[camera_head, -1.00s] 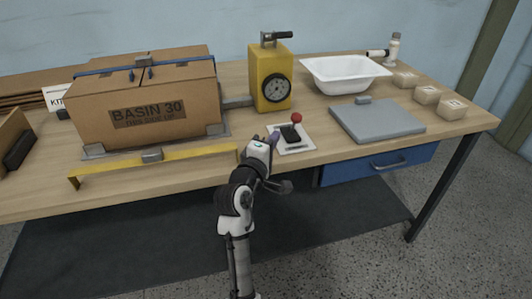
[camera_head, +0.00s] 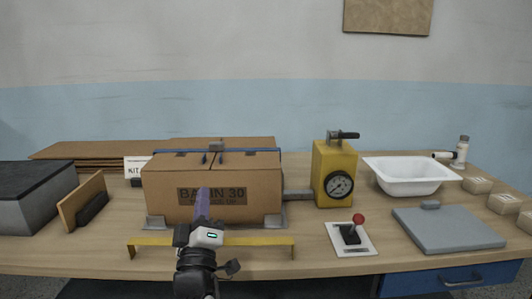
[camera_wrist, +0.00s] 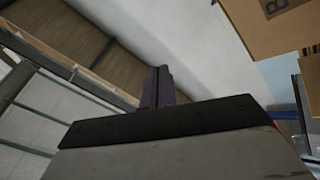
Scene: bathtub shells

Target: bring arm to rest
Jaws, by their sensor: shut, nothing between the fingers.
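My gripper (camera_head: 203,203) points up in front of the cardboard box marked BASIN 30 (camera_head: 255,190) in the head view. Its dark purple fingers are together and empty, and they cover part of the box's label. In the wrist view the closed fingers (camera_wrist: 158,86) point up towards a pale surface. A corner of cardboard (camera_wrist: 280,25) shows at the upper right of that view. I cannot tell the gap between the fingers and the box.
A yellow bar (camera_head: 265,241) runs along the bench before the box. Right of it are a red-knobbed lever (camera_head: 352,236), a yellow gauge unit (camera_head: 335,165), a white basin (camera_head: 410,177) and a grey slab (camera_head: 450,230). A grey block (camera_head: 30,205) stands at the left.

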